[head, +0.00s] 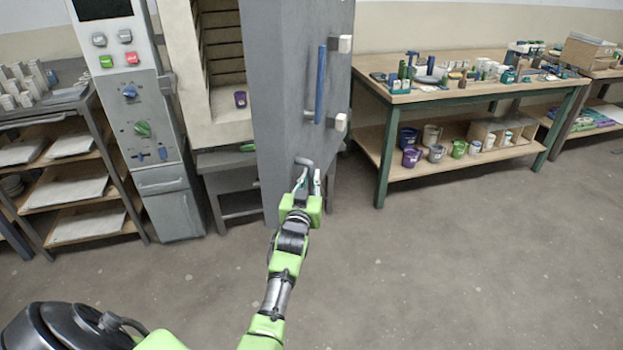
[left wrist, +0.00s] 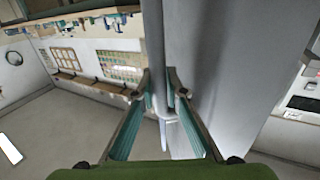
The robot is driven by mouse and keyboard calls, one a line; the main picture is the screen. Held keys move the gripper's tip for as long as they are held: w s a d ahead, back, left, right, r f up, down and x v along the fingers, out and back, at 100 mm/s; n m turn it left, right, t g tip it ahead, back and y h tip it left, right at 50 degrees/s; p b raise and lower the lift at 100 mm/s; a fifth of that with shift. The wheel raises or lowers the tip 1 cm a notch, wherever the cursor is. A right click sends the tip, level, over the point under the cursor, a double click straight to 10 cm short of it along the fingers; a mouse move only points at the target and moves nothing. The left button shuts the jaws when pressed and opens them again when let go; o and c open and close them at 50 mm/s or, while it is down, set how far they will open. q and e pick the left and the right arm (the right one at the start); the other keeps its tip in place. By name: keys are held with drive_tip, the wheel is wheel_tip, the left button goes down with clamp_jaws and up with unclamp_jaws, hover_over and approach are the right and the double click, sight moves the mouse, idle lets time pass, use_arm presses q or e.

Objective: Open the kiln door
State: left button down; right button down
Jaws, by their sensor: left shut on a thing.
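The grey kiln door (head: 283,80) stands swung out from the kiln (head: 185,60), and part of the shelved opening shows to its left. A blue vertical bar (head: 321,85) runs along the door's right-hand face. My left gripper (head: 308,182) is low at the door and shut on a grey handle (head: 304,162). In the left wrist view the two teal-lined fingers (left wrist: 162,100) close on either side of the grey handle (left wrist: 158,60), beside the broad door panel (left wrist: 215,60). My right gripper is not in view.
A control panel (head: 132,100) with buttons and knobs is left of the kiln. A purple cup (head: 240,98) sits by the kiln opening. A workbench (head: 445,92) with tools, cups and buckets stands right of the door. The floor (head: 430,270) in front is clear.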

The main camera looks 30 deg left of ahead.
use_arm(q)
drive_tip(key=shift+w+d+r, duration=0.1)
idle(0.3)
drive_tip(key=c, duration=2)
unclamp_jaws()
drive_tip(key=shift+s, duration=0.2)
drive_tip(key=shift+v, duration=3.6)
drive_tip(key=shift+c, duration=0.5)
